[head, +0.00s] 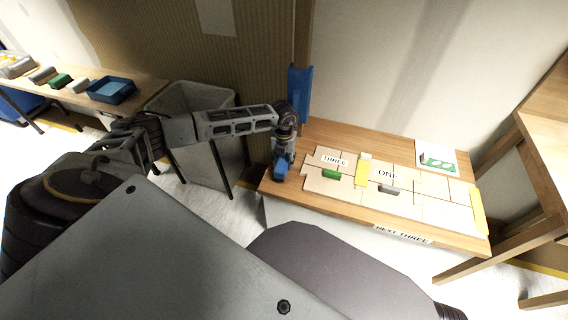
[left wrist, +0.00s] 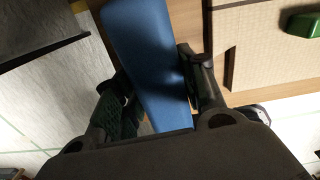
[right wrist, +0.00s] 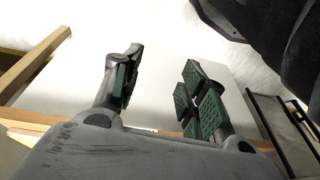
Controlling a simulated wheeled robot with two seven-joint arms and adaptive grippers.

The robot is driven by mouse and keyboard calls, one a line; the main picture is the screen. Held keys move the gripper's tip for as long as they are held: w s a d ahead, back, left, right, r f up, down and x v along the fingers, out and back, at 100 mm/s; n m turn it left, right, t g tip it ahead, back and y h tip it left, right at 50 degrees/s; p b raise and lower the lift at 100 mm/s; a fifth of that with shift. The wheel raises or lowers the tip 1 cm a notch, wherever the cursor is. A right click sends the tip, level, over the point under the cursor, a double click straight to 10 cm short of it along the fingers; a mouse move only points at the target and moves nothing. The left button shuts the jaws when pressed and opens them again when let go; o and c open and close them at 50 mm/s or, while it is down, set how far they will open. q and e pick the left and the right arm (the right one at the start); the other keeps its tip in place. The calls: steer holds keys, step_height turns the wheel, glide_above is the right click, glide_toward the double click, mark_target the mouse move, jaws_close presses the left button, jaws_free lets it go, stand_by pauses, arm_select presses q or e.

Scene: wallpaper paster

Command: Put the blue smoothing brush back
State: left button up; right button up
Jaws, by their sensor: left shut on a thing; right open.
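The blue smoothing brush (head: 280,171) is at the left end of the wooden table, in my left gripper (head: 283,160). In the left wrist view the brush (left wrist: 148,60) is a long blue block between the two fingers of my left gripper (left wrist: 160,95), which is shut on it. I cannot tell whether the brush touches the table. My right gripper (right wrist: 158,88) is open and empty in the right wrist view, its green-padded fingers apart. It does not show clearly in the head view.
The table (head: 330,130) bears beige panels, a green block (head: 331,174), a grey block (head: 389,189) and a yellow strip (head: 362,172). A grey bin (head: 190,98) stands left of it. A blue tray (head: 110,90) sits on the far-left bench. A wooden frame (head: 545,130) stands right.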

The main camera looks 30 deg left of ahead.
arm_select(q)
steer(key=shift+f, duration=0.6)
arm_select(e)
steer(key=shift+r, duration=0.25)
arm_select(q)
steer(key=shift+f, duration=0.2)
arm_select(e)
steer(key=shift+w+f, duration=0.1)
steer(key=shift+f, duration=0.05)
arm_select(q)
steer(key=o, duration=0.8)
steer(key=shift+o, duration=1.1)
arm_select(e)
steer(key=shift+w+r, duration=0.1)
steer(key=shift+r, duration=0.3)
steer(key=shift+f, duration=0.2)
